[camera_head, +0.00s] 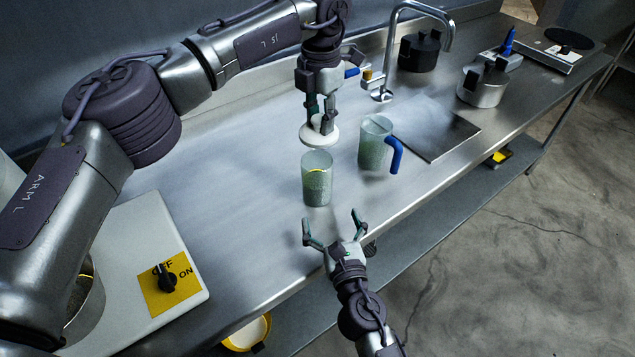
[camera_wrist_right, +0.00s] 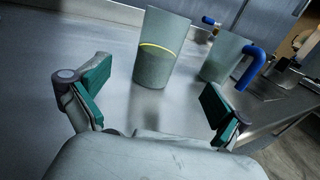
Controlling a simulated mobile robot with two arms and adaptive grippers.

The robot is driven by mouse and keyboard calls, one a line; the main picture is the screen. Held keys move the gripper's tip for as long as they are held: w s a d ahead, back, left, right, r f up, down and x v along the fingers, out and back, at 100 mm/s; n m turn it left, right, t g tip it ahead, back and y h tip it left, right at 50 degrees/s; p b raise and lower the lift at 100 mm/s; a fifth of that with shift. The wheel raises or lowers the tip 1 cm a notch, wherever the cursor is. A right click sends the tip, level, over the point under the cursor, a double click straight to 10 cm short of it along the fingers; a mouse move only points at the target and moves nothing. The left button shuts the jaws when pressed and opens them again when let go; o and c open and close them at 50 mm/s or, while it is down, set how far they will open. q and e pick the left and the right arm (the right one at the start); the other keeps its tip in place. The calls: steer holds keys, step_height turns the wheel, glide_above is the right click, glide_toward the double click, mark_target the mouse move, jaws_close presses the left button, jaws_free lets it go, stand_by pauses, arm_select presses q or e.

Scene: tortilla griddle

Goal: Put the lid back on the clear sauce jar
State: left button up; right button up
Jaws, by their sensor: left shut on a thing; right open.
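The clear sauce jar (camera_head: 317,185) stands upright on the steel counter, part filled with green sauce. It also shows in the right wrist view (camera_wrist_right: 158,62). The white round lid (camera_head: 308,138) is held by my left gripper (camera_head: 322,120), whose fingers are shut on its knob. The lid is above and slightly behind the jar, apart from its rim as far as I can tell. My right gripper (camera_head: 334,226) is open and empty in front of the jar. In the right wrist view the jar stands beyond and between its open fingers (camera_wrist_right: 150,103).
A clear mug with a blue handle (camera_head: 374,145) stands right of the jar. Pots (camera_head: 481,87) stand further right. A yellow switch panel (camera_head: 170,284) is at the front left. The counter left of the jar is clear.

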mark_target(314, 169)
arm_select(q)
steer(key=shift+w+a+f, duration=0.15)
steer(key=shift+w, duration=0.1)
arm_select(e)
steer(key=shift+w+a, duration=0.15)
steer(key=shift+w, duration=0.25)
arm_select(q)
steer(key=shift+w+f, duration=0.15)
steer(key=shift+w, duration=0.15)
arm_select(e)
steer(key=x, duration=1.1)
steer(key=shift+w+a+f, duration=0.15)
steer(key=shift+w+f, duration=0.05)
steer(key=shift+w, duration=0.15)
arm_select(q)
steer(key=shift+s, duration=0.1)
arm_select(e)
steer(key=shift+w, duration=0.15)
steer(key=c, duration=1.7)
arm_select(q)
steer(key=shift+f, duration=2.45)
